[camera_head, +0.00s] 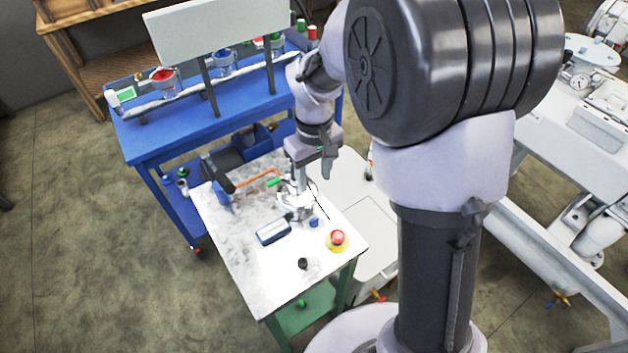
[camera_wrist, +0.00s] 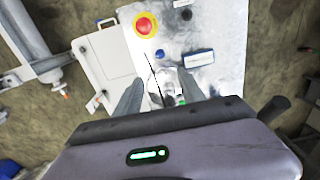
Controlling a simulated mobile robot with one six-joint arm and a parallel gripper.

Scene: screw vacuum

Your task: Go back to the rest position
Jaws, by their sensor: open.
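My gripper (camera_wrist: 160,97) is open over the small white-topped table (camera_head: 225,225); its two dark fingers stand apart in the wrist view. In the head view my gripper (camera_head: 305,170) hangs down above the table's back right part. Below it is a silvery metal device (camera_head: 293,205), which also shows between and beyond the fingers in the wrist view (camera_wrist: 165,78). A thin dark rod or cable runs beside it. Nothing is clearly held. I cannot tell from the pictures exactly how far the fingertips are from the device.
A blue workbench (camera_head: 160,135) stands behind. A white case (camera_head: 365,225) is right of the table. Open floor lies left.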

